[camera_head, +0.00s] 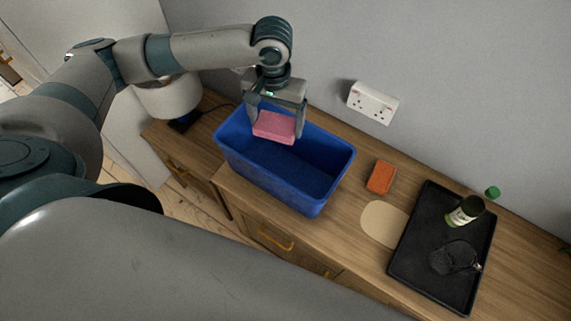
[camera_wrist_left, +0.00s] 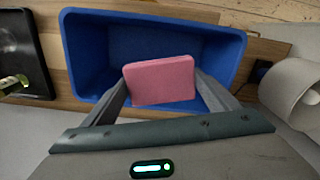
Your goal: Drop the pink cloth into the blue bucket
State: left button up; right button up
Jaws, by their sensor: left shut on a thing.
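The pink cloth (camera_head: 274,127) is a folded, block-like piece held between the fingers of my left gripper (camera_head: 275,120). In the left wrist view the cloth (camera_wrist_left: 160,80) sits between both fingertips, in front of the bucket's opening. The blue bucket (camera_head: 320,195) is a rectangular open tub on the wooden counter. In the head view the cloth appears over the far left part of its opening, and the visible floor of the bucket looks empty. In the left wrist view the bucket (camera_wrist_left: 85,55) lies beyond the cloth. My right gripper is not in view.
An orange sponge-like block (camera_head: 381,177) and a beige oval mat (camera_head: 383,224) lie right of the bucket. A black tray (camera_head: 425,245) holds a bottle (camera_head: 464,211) and a dark glass item (camera_head: 453,258). A wall socket (camera_head: 373,102) is behind; a white round object (camera_head: 168,97) stands left.

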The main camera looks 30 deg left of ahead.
pick_arm(q)
jog(key=shift+f, duration=0.65)
notch_tip(320, 180, down, 4)
jog(key=b, duration=0.2)
jog(key=shift+r+b, duration=0.25)
jog(key=shift+b, duration=0.15)
jog(key=shift+f+b, duration=0.35)
jog(key=shift+b, duration=0.25)
jog(key=o, duration=1)
jog(key=shift+r+b, duration=1.85)
jog(key=shift+r, duration=6.9)
jog(key=shift+s+f, duration=0.1)
